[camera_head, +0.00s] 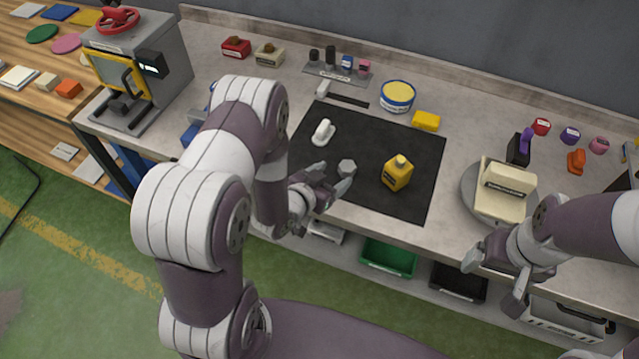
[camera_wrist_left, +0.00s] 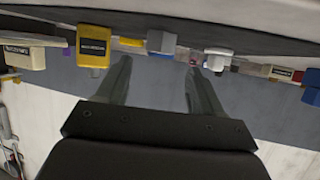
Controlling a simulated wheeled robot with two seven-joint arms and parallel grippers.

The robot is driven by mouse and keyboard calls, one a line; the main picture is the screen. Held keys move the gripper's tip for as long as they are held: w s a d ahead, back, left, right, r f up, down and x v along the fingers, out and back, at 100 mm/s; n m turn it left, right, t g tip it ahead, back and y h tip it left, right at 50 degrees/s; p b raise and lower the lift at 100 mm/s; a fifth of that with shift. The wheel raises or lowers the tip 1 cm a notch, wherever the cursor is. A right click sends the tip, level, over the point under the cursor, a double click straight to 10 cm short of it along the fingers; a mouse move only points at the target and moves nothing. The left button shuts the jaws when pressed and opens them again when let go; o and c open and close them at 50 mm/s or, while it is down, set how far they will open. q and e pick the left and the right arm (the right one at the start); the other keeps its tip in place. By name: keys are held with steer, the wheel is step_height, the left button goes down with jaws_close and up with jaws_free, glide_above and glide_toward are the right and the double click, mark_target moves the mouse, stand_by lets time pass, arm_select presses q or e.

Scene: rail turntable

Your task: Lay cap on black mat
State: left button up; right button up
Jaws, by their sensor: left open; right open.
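The black mat (camera_head: 300,160) lies on the bench. A small grey hexagonal piece (camera_head: 347,168), which looks like the cap, rests on the mat near its front edge. My left gripper (camera_head: 333,181) is open and empty, low at the mat's front edge, with the grey piece just beyond its fingertips. In the left wrist view the grey piece (camera_wrist_left: 161,42) shows ahead, between the lines of the two fingers (camera_wrist_left: 160,68). A yellow bottle (camera_head: 397,173) and a white knobbed piece (camera_head: 323,132) are also on the mat. My right gripper (camera_head: 495,280) is open and empty at the bench's front edge.
A round tin (camera_head: 397,96) and a yellow block (camera_head: 426,121) stand behind the mat. A plate (camera_head: 470,200) with a cream labelled block (camera_head: 505,190) is on the right. A grey press (camera_head: 140,70) stands at the left end.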

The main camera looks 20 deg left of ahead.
arm_select(q)
steer(key=v, duration=0.6)
steer(key=shift+s+a+r, duration=0.15)
steer(key=shift+s+r, duration=0.05)
steer(key=shift+s, duration=0.15)
steer(key=shift+w+a+r, duration=0.1)
steer(key=shift+w+a, duration=0.05)
steer(key=shift+w, duration=0.05)
steer(key=s+r+n+g+y, duration=0.3)
steer(key=s+r+g+y, duration=0.1)
steer(key=s+r+g, duration=0.5)
steer(key=shift+s+d+g, duration=0.2)
steer(key=shift+s+g, duration=0.7)
steer(key=shift+g, duration=0.3)
steer(key=shift+w, duration=0.1)
